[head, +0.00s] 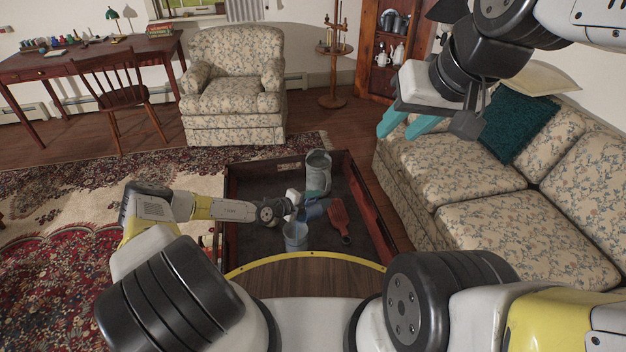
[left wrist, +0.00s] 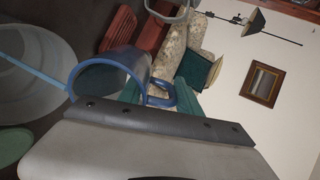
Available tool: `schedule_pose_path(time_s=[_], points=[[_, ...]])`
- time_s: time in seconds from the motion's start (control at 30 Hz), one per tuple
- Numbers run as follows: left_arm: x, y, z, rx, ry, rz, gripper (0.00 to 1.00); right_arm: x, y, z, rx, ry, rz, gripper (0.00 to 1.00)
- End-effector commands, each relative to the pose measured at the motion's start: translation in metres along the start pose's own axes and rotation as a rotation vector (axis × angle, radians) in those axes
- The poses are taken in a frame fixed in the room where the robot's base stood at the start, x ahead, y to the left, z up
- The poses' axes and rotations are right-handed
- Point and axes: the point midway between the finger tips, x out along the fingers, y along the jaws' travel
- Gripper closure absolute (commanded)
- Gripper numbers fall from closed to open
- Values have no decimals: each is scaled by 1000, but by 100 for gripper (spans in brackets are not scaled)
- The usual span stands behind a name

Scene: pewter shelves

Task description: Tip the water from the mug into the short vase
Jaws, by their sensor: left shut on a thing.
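My left gripper (head: 302,203) is shut on the blue mug (head: 312,211), seemingly at its handle. In the left wrist view the mug (left wrist: 108,76) is tipped on its side, its mouth turned toward the left of the picture. A thin blue stream runs from its rim across a wide pale round vessel (left wrist: 28,100), apparently the short vase. In the head view the short grey-blue vase (head: 295,236) stands just in front of the mug; whether the stream lands inside it cannot be told. My right gripper (head: 408,124) is open, empty, high above the sofa side.
A taller grey-green vessel (head: 318,171) stands behind the mug. A red paddle-shaped object (head: 340,218) lies to its right. All are within a dark table with raised red-brown edges (head: 371,205). A floral sofa (head: 450,170) is on the right, an armchair (head: 232,80) behind.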

Motion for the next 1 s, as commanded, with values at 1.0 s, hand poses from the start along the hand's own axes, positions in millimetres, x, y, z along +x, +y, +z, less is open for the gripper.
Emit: schedule_pose_path(time_s=[1.0], points=[[-5,-4,0,0,4,-57,100,0,0,0,0,0,0,64]])
